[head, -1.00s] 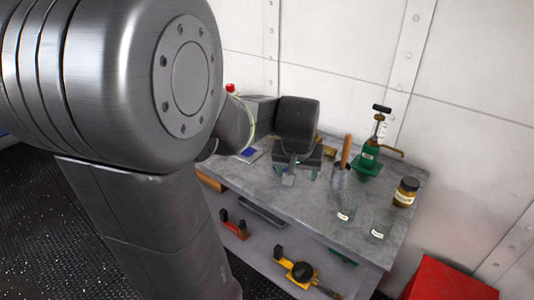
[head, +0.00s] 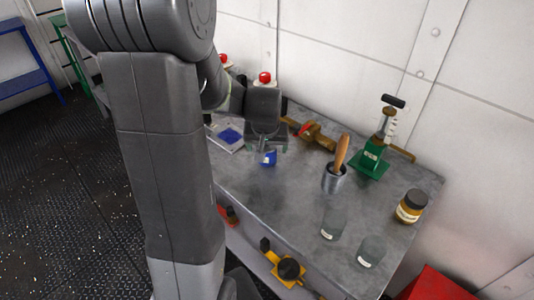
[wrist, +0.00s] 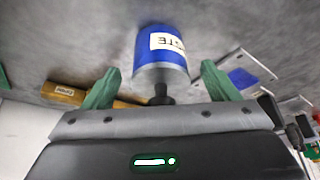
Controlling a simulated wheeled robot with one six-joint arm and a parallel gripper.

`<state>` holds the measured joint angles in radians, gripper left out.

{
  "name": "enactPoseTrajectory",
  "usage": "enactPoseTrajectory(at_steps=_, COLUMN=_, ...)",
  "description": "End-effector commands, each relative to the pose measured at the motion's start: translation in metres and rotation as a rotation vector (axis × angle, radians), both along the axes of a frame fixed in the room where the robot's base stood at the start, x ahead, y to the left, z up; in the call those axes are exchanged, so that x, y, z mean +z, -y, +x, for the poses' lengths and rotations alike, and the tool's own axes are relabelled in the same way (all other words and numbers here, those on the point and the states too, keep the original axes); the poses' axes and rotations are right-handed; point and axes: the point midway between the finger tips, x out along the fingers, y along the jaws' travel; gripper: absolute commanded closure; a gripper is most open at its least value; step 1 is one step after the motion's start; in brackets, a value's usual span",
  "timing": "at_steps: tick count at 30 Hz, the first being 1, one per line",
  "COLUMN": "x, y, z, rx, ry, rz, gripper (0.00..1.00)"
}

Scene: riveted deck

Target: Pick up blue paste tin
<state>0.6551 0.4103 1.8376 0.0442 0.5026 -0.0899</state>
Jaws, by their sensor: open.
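The blue paste tin (head: 268,159) stands on the grey bench top, partly hidden below my gripper in the head view. In the wrist view the tin (wrist: 160,50) is blue with a pale label and a bare metal band, and lies ahead between the two green fingers. My gripper (wrist: 155,85) is open, with one finger on each side of the tin and clear space beside it. In the head view my gripper (head: 267,143) is right over the tin; its fingers are hard to make out there.
On the bench (head: 275,210) stand a metal cup with a wooden handle (head: 335,175), a green pump (head: 370,160), an amber jar (head: 411,206) and two clear glasses (head: 333,223). A blue-and-white tray (head: 228,137) lies left of the tin, a brass piece (head: 315,135) behind.

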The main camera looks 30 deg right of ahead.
Motion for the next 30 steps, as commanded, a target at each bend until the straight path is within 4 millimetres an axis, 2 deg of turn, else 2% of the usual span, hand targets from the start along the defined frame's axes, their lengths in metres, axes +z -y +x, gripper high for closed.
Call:
enactPoseTrajectory(at_steps=6, x=-0.023, y=0.004, z=0.007, rx=0.0, ry=-0.002, rz=0.001, gripper=0.19)
enactPoseTrajectory(at_steps=16, x=-0.026, y=0.006, z=0.009, rx=0.0, ry=0.001, rz=-0.001, gripper=0.19)
enactPoseTrajectory(at_steps=24, x=-0.026, y=0.006, z=0.009, rx=0.0, ry=0.001, rz=-0.001, gripper=0.72)
enactPoseTrajectory(at_steps=30, x=-0.026, y=0.006, z=0.009, rx=0.0, ry=0.002, rz=-0.001, gripper=0.74)
